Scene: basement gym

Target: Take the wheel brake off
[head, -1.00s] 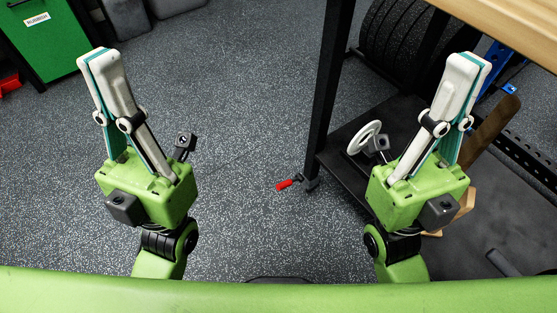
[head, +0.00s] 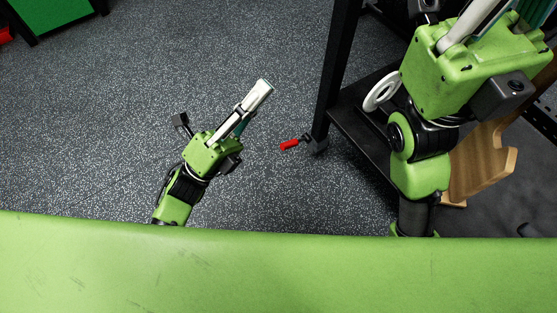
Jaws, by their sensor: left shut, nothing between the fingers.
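The wheel brake (head: 290,144) is a small red lever on the caster (head: 315,145) at the foot of a black trolley leg. It lies low, just above the speckled floor, and points left. My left gripper (head: 264,86) is shut and empty. It points up and right, up and to the left of the red lever and apart from it in the picture. My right gripper (head: 485,14) is at the top right, above the trolley, and its fingertips run out of the picture. Its opening cannot be told.
The black trolley (head: 369,146) has a lower shelf with a white ring-shaped handle (head: 383,92) near it. A wooden piece (head: 483,160) stands at the right. The floor (head: 130,80) left of the lever is clear.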

